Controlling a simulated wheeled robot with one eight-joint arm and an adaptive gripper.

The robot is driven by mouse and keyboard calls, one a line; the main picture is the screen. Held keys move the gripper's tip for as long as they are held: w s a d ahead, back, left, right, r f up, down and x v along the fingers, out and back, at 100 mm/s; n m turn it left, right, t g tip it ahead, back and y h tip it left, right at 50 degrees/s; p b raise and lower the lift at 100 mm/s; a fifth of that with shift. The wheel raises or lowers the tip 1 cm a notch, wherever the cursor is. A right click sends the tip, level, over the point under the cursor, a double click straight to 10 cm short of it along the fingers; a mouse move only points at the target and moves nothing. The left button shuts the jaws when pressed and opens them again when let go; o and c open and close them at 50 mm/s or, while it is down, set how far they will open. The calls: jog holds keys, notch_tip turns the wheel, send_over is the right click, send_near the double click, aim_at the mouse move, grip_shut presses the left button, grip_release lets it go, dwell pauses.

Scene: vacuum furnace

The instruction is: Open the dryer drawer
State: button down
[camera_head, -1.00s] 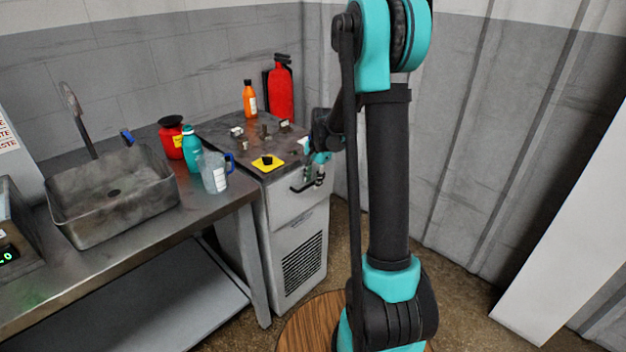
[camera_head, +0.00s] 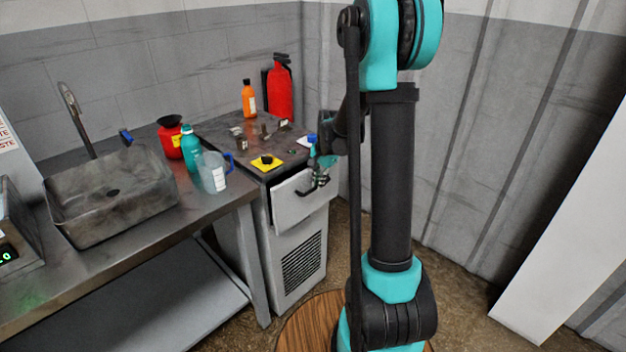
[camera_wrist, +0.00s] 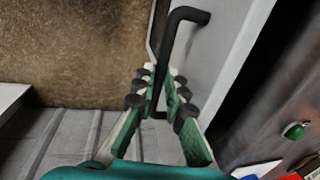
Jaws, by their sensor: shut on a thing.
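The dryer is a grey cabinet (camera_head: 298,250) with a dark top, standing at the right end of the steel bench. Its drawer (camera_head: 299,203) is partly pulled out, its front standing clear of the cabinet. The drawer front (camera_wrist: 225,35) also shows in the wrist view. My gripper (camera_head: 321,183) is at the right part of the drawer front, shut on the black bar handle (camera_head: 313,188). In the wrist view, the green-padded fingers of my gripper (camera_wrist: 163,92) close around the handle (camera_wrist: 179,24). The drawer's inside is mostly hidden.
On the dryer top (camera_head: 222,127) are several small items, a yellow pad (camera_head: 268,163) and an orange bottle (camera_head: 249,99). A red extinguisher (camera_head: 280,88) stands behind. A clear jug (camera_head: 212,173) is near the bench's right end. Floor shows in front of the dryer.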

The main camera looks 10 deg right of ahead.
jog(key=s+d, duration=0.6)
jog(key=s, duration=0.3)
jog(key=s+d, duration=0.7)
jog(key=s, duration=0.2)
jog(key=shift+s+d, duration=0.3)
jog(key=c, duration=1.6)
grip_release()
jog(key=r, duration=0.4)
jog(key=s+d+r, duration=0.1)
jog(key=r, duration=0.3)
jog(key=s+r, duration=0.1)
jog(key=r, duration=0.2)
jog(key=shift+d+r, duration=0.2)
jog(key=shift+r, duration=0.2)
